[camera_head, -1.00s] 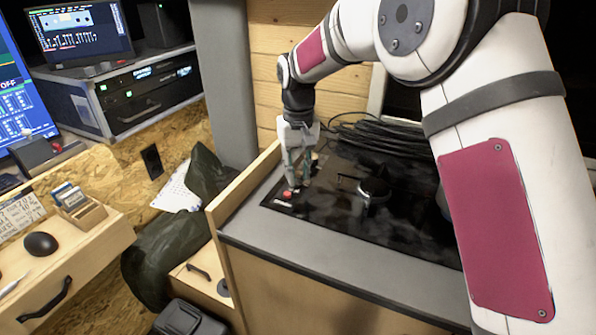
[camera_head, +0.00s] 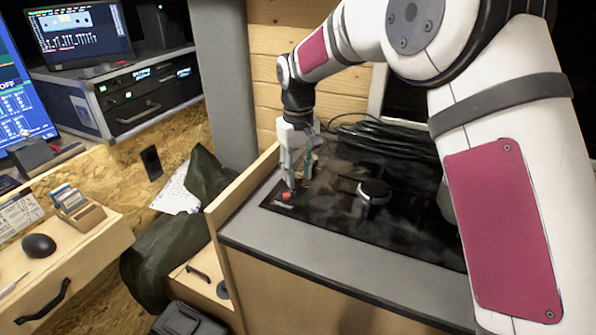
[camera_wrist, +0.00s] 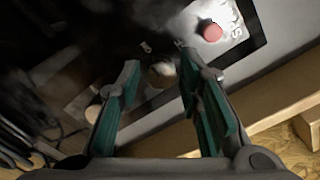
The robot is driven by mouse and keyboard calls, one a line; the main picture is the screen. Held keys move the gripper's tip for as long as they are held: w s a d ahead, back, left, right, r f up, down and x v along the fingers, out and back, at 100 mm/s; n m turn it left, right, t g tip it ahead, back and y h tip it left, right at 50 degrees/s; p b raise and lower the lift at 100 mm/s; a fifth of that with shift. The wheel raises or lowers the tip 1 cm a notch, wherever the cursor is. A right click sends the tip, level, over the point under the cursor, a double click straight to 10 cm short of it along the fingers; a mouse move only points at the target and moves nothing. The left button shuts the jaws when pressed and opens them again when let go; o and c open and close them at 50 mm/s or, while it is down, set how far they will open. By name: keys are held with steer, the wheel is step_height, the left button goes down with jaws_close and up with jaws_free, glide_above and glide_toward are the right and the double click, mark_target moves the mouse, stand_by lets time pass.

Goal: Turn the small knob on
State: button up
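A black panel (camera_head: 335,215) lies on the grey-edged counter. The knob's turn position is not readable.
Black cables (camera_head: 385,138) lie coiled behind. A wooden side board (camera_head: 240,190) rises along the counter's left edge. Another pale round part (camera_wrist: 92,113) shows in the wrist view.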

mark_target(298, 175)
stand_by(0.3)
step_height(298, 175, up, 12)
stand_by(0.5)
